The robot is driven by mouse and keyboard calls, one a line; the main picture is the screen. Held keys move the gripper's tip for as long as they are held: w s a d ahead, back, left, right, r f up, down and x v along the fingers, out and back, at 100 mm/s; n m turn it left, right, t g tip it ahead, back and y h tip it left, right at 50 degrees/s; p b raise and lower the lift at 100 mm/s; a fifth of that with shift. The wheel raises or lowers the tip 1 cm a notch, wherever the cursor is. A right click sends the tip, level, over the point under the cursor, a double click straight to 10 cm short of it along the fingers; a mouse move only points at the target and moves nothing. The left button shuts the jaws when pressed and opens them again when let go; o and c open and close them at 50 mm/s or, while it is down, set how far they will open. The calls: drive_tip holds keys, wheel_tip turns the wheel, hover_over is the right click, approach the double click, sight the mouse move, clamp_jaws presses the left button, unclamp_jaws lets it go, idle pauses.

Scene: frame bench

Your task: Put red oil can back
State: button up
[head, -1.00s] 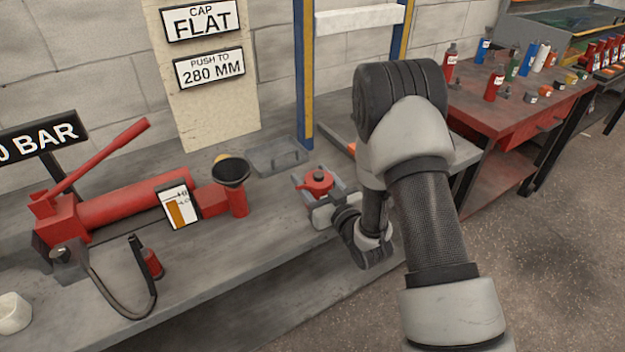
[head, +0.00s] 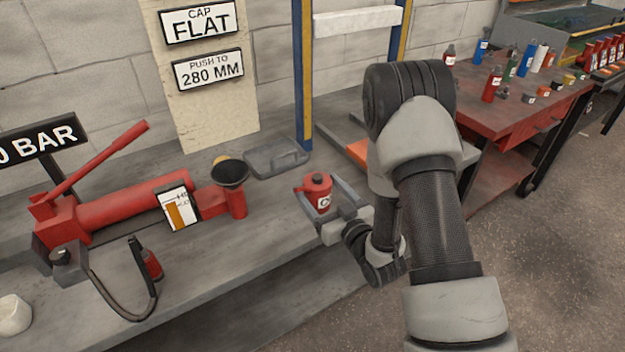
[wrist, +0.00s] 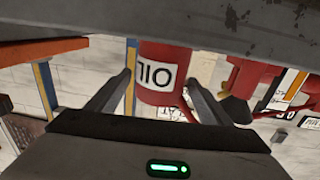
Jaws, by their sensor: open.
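The red oil can (head: 318,192) stands upright on the grey bench (head: 215,262), in front of the grey tray (head: 262,168). My gripper (head: 318,205) is open, low over the bench at the can's front right. In the wrist view the can (wrist: 163,72) appears upside down with its white OIL label, between the two spread fingers (wrist: 157,88) and a little beyond them. I see a gap on both sides of the can.
A red hand pump (head: 130,205) with a gauge card and a black funnel (head: 230,173) stand to the left. A blue and yellow post (head: 302,75) rises behind the tray. A red table (head: 520,105) with several bottles is at the back right.

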sight(325, 196)
drive_tip(key=v, duration=0.7)
drive_tip(key=shift+s+d, duration=0.1)
drive_tip(key=shift+s, duration=0.1)
